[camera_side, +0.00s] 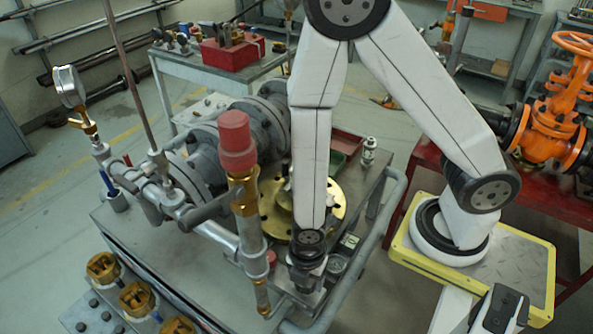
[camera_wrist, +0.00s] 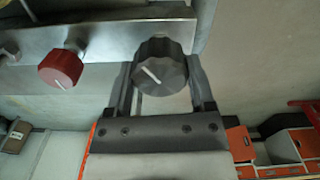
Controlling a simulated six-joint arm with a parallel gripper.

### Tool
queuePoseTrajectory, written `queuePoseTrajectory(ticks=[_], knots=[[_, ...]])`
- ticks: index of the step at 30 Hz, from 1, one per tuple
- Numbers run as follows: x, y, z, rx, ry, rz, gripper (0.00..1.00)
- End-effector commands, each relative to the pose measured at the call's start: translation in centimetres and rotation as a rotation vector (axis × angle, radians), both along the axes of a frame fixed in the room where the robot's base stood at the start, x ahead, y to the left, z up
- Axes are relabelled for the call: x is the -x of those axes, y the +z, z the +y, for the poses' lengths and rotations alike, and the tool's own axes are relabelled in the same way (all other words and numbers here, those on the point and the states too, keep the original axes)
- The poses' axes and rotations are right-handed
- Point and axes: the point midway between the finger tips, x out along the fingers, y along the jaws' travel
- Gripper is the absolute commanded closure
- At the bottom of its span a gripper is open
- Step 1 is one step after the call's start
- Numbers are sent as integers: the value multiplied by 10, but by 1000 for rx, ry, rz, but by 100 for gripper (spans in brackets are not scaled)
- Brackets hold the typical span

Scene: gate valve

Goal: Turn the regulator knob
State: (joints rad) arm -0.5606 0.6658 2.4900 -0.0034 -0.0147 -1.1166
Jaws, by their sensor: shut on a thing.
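The dark grey ribbed regulator knob (camera_wrist: 160,66) has a white pointer line, which slants from upper left to lower right in the wrist view. It is mounted on a metal bar (camera_wrist: 110,35). My gripper (camera_wrist: 161,84) has one finger on each side of this knob and is shut on it. In the side view my gripper (camera_side: 307,277) is low at the front edge of the cart, and it hides the grey knob there. A red knob (camera_wrist: 61,68) with a white line sits left of the grey one on the same bar, apart from my fingers.
A grey cart (camera_side: 115,225) carries a large flanged valve (camera_side: 205,155), a brass disc (camera_side: 328,205) and a red-capped vertical fitting (camera_side: 237,145) close left of my arm. A cart rail (camera_side: 385,215) runs along the right side.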

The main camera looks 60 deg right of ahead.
Motion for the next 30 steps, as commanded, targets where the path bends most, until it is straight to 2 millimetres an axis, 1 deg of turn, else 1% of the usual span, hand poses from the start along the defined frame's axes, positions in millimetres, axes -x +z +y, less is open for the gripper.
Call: queuePoseTrajectory(ticks=[30], knots=[[-1, -1, 0, 1, -966, 0, 89]])
